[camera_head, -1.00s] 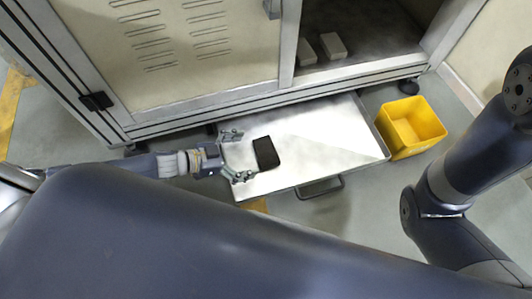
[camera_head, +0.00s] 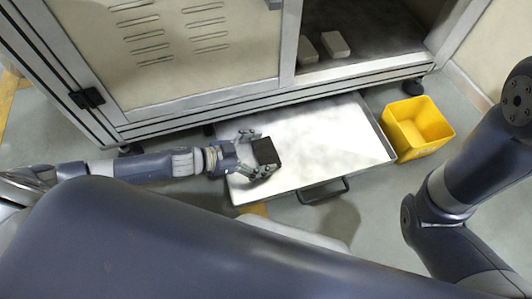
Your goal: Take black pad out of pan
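The black pad (camera_head: 267,152) is a small dark block over the left part of the shallow metal pan (camera_head: 330,138), which sticks out from under the cabinet. My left gripper (camera_head: 266,153) reaches in from the left. One finger is at the pad's far edge and the other at its near edge, and they look closed on it. I cannot tell clearly whether the pad is clear of the pan floor. My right gripper is not in view.
A yellow bin (camera_head: 418,130) stands on the floor right of the pan. The pan's handle (camera_head: 322,191) is on its near side. The cabinet (camera_head: 190,60) rises behind, with two pale blocks (camera_head: 334,44) on its open shelf. The rest of the pan is clear.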

